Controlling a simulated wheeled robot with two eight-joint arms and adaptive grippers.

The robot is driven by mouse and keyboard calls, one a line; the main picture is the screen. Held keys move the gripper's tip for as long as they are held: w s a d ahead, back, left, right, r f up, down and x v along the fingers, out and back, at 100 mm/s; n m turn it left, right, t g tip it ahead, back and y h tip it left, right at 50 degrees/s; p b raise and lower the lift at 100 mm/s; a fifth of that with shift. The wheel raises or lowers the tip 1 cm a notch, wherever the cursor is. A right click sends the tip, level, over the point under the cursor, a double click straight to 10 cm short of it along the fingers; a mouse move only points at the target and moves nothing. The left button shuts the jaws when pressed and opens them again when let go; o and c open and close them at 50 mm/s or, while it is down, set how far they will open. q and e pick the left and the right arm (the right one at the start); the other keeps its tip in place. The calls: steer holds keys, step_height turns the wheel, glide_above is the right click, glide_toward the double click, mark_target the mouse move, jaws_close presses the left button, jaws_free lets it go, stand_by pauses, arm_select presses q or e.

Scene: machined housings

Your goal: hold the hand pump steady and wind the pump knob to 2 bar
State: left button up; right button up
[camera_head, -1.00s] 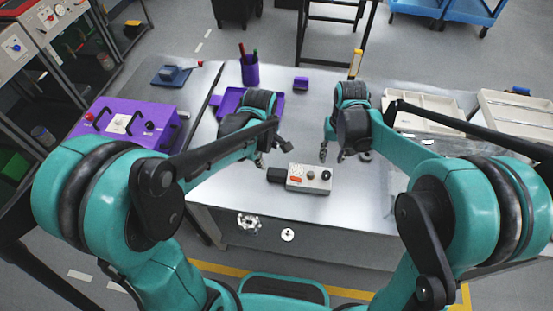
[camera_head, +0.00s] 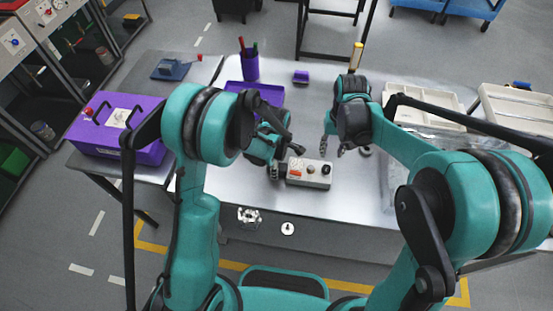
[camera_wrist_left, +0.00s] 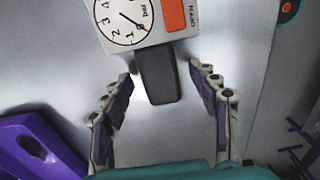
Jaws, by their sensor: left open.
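The hand pump (camera_head: 308,174) lies near the table's front edge, a grey box with an orange label, a dark knob (camera_head: 326,170) and a dark handle at its left end. In the left wrist view the black handle (camera_wrist_left: 158,78) points between the fingers of my left gripper (camera_wrist_left: 161,75), which is open, with a gap on both sides. The round gauge (camera_wrist_left: 121,18) has a red needle near the low end of its scale. In the head view my left gripper (camera_head: 284,162) hides the handle. My right gripper (camera_head: 333,149) is open and empty, just behind the pump.
A purple tray (camera_head: 268,97) and a purple pen cup (camera_head: 249,68) stand behind my left arm. A purple case (camera_head: 110,142) is on the left table. Pale trays (camera_head: 425,98) are at the back right.

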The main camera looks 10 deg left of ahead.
arm_select(q)
steer(key=shift+f, duration=0.3)
jaws_close()
